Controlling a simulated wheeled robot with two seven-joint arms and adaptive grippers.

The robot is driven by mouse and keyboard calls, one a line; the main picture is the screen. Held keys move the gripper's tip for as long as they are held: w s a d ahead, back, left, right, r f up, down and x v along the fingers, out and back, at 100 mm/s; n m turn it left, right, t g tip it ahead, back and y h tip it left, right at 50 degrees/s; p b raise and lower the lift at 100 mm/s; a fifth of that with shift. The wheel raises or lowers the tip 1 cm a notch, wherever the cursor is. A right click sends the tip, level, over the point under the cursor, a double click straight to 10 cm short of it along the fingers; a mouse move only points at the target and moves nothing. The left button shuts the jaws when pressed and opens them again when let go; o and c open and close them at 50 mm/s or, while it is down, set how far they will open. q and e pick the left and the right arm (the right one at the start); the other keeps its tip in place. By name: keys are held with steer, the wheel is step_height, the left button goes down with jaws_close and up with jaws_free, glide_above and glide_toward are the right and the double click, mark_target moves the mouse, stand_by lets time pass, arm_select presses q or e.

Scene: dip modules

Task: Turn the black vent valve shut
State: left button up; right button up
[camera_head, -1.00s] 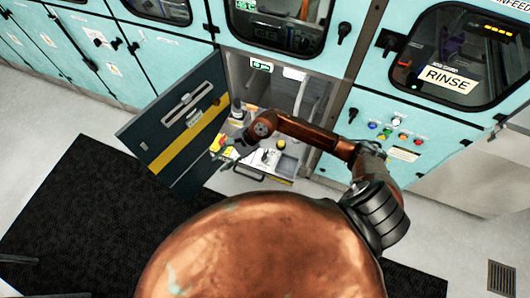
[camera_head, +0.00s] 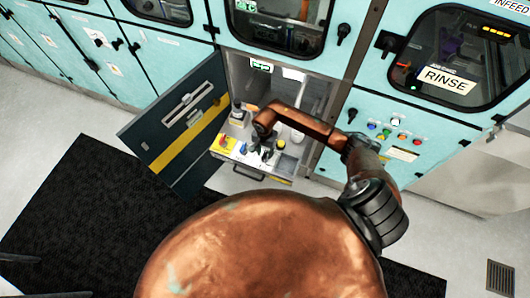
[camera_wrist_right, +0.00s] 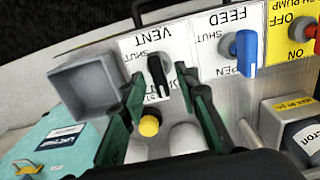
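The black vent valve (camera_wrist_right: 157,75) is a lever handle on a white plate marked VENT and SHUT. In the right wrist view the handle lies roughly up-down, its lower end toward a partly hidden label, with SHUT to its left. My right gripper (camera_wrist_right: 165,85) is open, its two dark green fingers on either side of the handle, with gaps showing; I cannot tell how deep they reach. In the head view my right gripper (camera_head: 256,152) is small, over the valve panel in the open cabinet.
A grey square cup (camera_wrist_right: 85,87) is at left. A yellow-capped item (camera_wrist_right: 149,126) lies between the fingers. The open cabinet door (camera_head: 180,120) stands left.

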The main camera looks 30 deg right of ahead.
steer(key=shift+f, duration=0.25)
jaws_close()
stand_by(0.3)
